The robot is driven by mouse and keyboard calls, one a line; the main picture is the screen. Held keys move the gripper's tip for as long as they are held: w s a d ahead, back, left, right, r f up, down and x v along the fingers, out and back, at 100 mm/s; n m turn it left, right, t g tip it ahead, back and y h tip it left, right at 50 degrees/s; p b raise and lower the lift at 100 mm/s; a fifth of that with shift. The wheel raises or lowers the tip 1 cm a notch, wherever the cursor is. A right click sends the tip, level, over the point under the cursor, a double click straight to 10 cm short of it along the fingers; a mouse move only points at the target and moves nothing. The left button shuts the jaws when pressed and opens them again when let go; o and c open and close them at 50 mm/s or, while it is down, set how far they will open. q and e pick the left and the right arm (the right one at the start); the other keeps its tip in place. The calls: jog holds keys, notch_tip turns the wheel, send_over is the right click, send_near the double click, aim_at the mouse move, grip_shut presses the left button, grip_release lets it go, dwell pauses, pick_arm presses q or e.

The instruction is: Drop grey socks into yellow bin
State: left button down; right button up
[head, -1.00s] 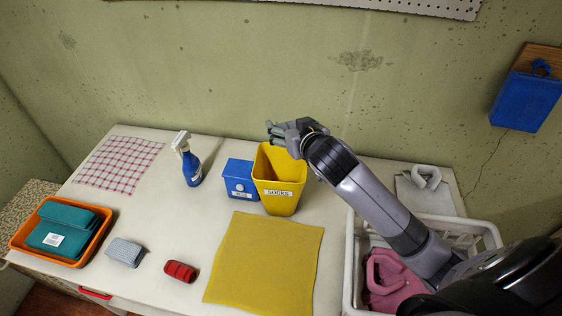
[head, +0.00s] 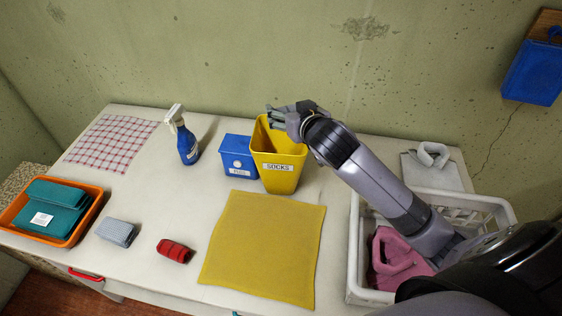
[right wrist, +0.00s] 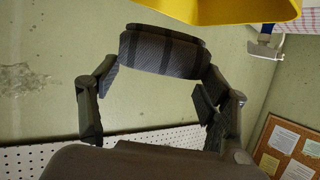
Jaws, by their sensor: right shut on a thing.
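The yellow bin (head: 278,181), labelled SOCKS, stands upright on the white table with its open top up. Its rim also shows at the top of the right wrist view (right wrist: 220,10). My right gripper (head: 279,117) is over the bin's opening near its back rim. It is shut on a dark grey, striped bundle, which looks like the grey socks (right wrist: 165,54), held between the fingertips. The fingers mostly hide the bundle in the head view. A light grey rolled bundle (head: 117,232) and a red one (head: 174,250) lie at the table's front left. My left gripper is not in view.
A small blue box (head: 238,157) stands against the bin's left side, with a blue spray bottle (head: 187,148) farther left. A yellow cloth (head: 262,245) lies in front. An orange tray (head: 75,235) is at left; a white basket (head: 356,260) is at right under my arm.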

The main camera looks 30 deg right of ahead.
jog(key=o, duration=1.2)
jog(key=v, duration=0.7)
jog(key=shift+s, duration=0.2)
